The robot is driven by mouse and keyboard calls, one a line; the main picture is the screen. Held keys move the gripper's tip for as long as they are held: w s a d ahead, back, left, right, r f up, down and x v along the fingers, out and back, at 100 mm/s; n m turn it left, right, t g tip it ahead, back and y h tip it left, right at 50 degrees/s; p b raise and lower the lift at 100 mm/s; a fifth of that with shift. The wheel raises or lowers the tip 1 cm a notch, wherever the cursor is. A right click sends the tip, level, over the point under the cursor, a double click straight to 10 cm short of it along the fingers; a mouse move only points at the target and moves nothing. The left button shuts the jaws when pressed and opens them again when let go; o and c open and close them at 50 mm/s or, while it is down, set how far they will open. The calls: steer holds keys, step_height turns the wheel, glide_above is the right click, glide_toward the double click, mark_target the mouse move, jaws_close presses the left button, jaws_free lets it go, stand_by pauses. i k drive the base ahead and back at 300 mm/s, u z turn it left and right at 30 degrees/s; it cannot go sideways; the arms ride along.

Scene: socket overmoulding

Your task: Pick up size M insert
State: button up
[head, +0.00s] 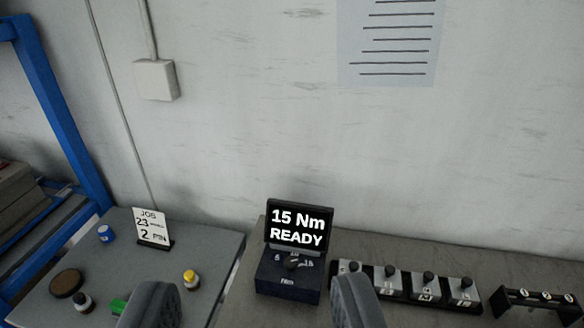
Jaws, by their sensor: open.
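A row of grey blocks with black knobs on top (390,282) stands on the right bench, right of a display. The blocks carry small marks; one near the right end may read M (427,298), but it is too small to be sure. I cannot tell for certain which piece is the size M insert. My gripper (252,287) is open and empty, its two dark fingers rising from the bottom edge. The fingers are apart from the blocks; the right finger hides part of the bench near the row's left end.
A display reading 15 Nm READY (298,228) stands on a dark dial box (288,280). A black rack (540,303) is at far right. The left table (205,262) holds a job card (151,227), blue (106,233) and yellow (191,280) pieces, and a brown disc (67,283).

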mark_target(425, 287)
steer(key=k, duration=1.3)
steer(key=z, duration=0.7)
steer(key=i, duration=1.7)
steer(key=u, duration=0.15)
